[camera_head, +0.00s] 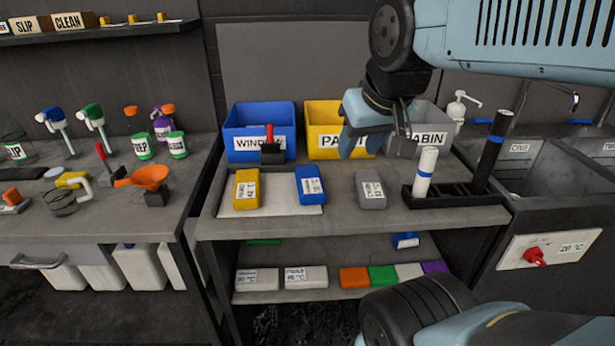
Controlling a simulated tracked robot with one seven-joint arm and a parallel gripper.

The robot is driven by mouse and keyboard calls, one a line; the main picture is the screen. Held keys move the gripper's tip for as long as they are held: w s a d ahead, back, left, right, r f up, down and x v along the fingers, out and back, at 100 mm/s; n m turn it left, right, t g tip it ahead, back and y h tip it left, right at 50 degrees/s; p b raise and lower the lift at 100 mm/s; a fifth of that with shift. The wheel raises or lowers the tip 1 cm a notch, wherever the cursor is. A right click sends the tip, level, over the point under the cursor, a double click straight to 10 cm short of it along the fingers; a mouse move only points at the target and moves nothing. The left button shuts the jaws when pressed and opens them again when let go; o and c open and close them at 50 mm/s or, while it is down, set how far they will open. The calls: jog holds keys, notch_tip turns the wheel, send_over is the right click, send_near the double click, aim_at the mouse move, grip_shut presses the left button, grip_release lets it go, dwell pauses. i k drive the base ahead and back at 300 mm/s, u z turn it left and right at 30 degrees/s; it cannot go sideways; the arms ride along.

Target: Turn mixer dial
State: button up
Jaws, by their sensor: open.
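The mixer dial (535,256) is a red knob on a pale panel (511,258) at the lower right, on the front of the dark sink unit. A label reading about 20 °C is right of the knob. My gripper (376,148) points down in front of the yellow and grey bins, above the back of the middle table. Its jaws are apart, with nothing seen between them. It is well to the left of the dial and higher in the picture, not touching it.
A black rack (455,203) with a white roll (425,172) and a dark upright roll (491,150) stands between my gripper and the sink. Blue (259,115) and yellow bins (325,112) line the table's back. Yellow, blue and grey blocks lie in front.

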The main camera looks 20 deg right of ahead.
aim_at(534, 255)
jog(key=z, duration=1.8)
jog(key=k, duration=0.45)
jog(key=u, duration=0.45)
jog(key=i, duration=0.5)
jog(key=u, duration=0.1)
